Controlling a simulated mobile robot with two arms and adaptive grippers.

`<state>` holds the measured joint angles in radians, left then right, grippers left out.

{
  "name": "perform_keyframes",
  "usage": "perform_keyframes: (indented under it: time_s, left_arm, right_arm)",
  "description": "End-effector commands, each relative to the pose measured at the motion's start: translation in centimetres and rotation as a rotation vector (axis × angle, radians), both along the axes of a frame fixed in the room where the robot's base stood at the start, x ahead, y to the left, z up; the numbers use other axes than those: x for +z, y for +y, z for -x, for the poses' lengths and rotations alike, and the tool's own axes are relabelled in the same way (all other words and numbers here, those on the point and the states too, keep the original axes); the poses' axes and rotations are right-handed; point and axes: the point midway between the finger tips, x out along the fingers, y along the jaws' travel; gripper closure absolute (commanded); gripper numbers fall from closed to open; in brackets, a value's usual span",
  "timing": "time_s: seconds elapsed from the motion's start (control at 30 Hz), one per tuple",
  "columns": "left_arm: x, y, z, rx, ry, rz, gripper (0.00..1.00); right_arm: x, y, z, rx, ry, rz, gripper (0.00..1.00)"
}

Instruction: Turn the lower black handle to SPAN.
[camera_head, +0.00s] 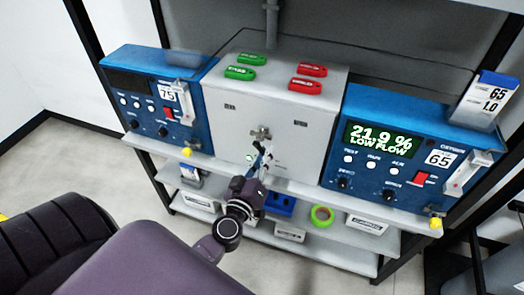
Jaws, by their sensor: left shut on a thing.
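The white cabinet (240,110) stands in the middle of the shelf, between two blue analysers. A small metal valve-like fitting (261,133) sits on its front. My left gripper (262,154) is just below this fitting, at the lower front of the cabinet. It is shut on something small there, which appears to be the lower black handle. The fingers cover the handle, so its direction and the SPAN mark cannot be read. My right gripper is not in view.
The left blue analyser (140,65) and the right blue analyser (372,108), reading 21.9 % LOW FLOW, flank the cabinet. Green tags (240,72) and red tags (306,86) lie on top. A green tape roll (322,215) and a blue bin (280,204) are on the lower shelf.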

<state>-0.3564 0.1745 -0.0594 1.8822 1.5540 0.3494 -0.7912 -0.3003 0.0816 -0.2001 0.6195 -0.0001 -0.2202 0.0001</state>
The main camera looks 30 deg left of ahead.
Motion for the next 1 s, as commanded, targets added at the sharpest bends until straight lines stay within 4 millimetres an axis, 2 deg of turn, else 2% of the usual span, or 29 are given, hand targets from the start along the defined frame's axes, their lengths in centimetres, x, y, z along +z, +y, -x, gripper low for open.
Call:
perform_keyframes:
  time_s: [0.03, 0.4, 0.7, 1.0]
  left_arm:
    - [0.4, -0.2, 0.0, -0.001, -0.01, 0.045, 1.0]
    - [1.5, -1.2, -0.3, 0.001, -0.093, 0.388, 1.0]
    - [2.5, -1.7, -0.4, 0.001, -0.157, 0.652, 1.0]
    - [3.3, -1.8, -0.4, 0.001, -0.204, 0.846, 1.0]
  right_arm:
    - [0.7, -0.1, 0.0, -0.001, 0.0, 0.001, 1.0]
    - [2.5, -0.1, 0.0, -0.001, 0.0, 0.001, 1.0]
    - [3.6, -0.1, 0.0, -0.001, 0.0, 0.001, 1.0]
    - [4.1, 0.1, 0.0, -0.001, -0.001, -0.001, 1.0]
